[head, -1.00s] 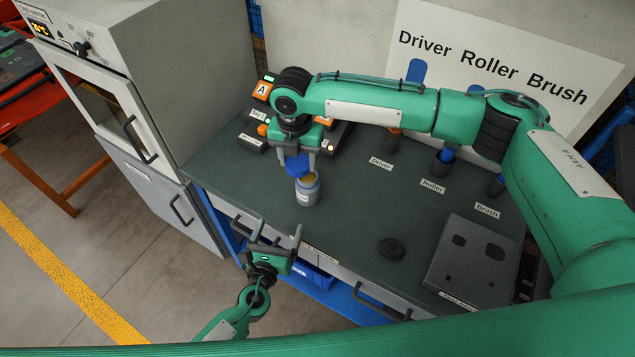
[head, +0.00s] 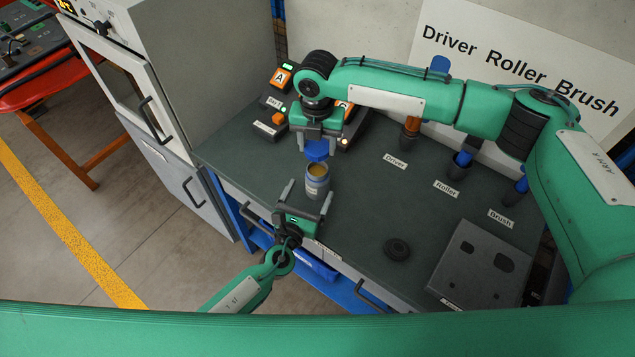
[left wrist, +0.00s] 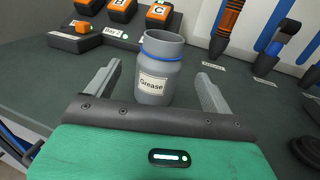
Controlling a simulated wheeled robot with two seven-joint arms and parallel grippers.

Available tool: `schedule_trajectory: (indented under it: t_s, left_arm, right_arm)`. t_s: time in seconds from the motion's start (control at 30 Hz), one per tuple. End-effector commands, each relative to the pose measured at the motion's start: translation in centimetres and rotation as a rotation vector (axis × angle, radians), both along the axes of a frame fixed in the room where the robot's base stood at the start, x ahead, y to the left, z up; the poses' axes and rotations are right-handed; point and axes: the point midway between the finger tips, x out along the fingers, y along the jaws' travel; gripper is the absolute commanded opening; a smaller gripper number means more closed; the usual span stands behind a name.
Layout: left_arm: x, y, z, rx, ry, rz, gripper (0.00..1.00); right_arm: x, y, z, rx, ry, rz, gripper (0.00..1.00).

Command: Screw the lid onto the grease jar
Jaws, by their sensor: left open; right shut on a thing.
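The grey grease jar (head: 316,184) stands upright and open on the dark bench top, with yellowish grease showing inside. In the left wrist view the jar (left wrist: 155,75) has a blue ring at its neck and a label reading "Grease". The blue lid (head: 316,150) is in my right gripper (head: 318,140), which is shut on it, above and slightly behind the jar's mouth. The lid and jar are apart. My left gripper (head: 307,199) is open and empty at the bench's front edge. Its fingers (left wrist: 157,88) point at the jar, one to each side, not touching it.
Orange-and-black battery units (head: 282,77) stand at the back left. A driver (head: 411,130), a roller (head: 463,160) and a brush (head: 514,192) stand in holders to the right. A round black disc (head: 396,249) and a grey panel (head: 478,265) lie front right. A grey cabinet (head: 190,75) stands left.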

Motion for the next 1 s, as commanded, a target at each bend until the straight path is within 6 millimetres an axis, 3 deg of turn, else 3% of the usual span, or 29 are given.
schedule_trajectory:
  t_s: [0.1, 0.33, 0.8, 1.0]
  left_arm:
    - [2.3, -0.9, 0.1, -0.001, -0.002, 0.001, 0.85]
    - [5.3, -2.0, 0.1, -0.001, -0.001, 0.000, 0.85]
    - [6.3, -2.4, 0.0, -0.001, 0.000, 0.000, 0.85]
    - [6.3, -2.4, 0.0, 0.000, 0.000, 0.000, 0.48]
  right_arm:
    - [0.0, 0.0, 0.0, 0.000, 0.000, 0.000, 0.33]
    - [0.0, 0.0, 0.0, 0.000, 0.000, -0.001, 0.33]
    - [0.0, 0.0, 0.0, 0.000, 0.000, 0.000, 0.33]
    - [0.0, 0.0, 0.0, 0.000, 0.000, 0.000, 0.33]
